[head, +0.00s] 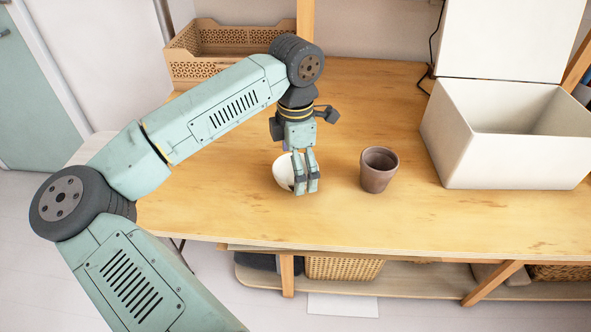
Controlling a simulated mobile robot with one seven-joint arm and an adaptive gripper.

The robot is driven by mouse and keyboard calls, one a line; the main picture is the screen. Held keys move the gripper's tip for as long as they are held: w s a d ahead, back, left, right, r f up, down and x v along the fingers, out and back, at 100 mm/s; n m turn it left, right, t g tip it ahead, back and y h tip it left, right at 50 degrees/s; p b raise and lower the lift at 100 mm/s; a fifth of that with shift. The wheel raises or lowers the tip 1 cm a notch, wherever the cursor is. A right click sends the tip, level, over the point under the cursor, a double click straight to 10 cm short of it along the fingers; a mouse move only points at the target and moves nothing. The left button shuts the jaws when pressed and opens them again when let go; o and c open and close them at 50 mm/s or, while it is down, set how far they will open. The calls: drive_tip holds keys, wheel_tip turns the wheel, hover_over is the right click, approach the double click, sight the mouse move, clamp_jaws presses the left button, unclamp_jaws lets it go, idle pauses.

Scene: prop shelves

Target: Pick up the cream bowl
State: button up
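The cream bowl (283,173) is at the middle of the wooden table, partly hidden behind my gripper's fingers. Its pale outer side shows to the left of the fingers, and it looks tilted. My gripper (306,188) points down at the bowl's right side, with its two fingers close together and a narrow gap between them. The fingers overlap the bowl in this view. I cannot tell whether the bowl's wall is between them or whether the bowl touches the table.
A brown cup (379,171) stands just right of the bowl. A large white open box (480,150) is at the right, and a tan perforated crate (197,69) at the back left. The table (420,215) is clear in front. Woven baskets (343,268) sit on the shelf below.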

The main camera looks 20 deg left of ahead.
drive_tip(key=shift+f, duration=0.9)
drive_tip(key=c, duration=1.2)
drive_tip(key=shift+r, duration=0.1)
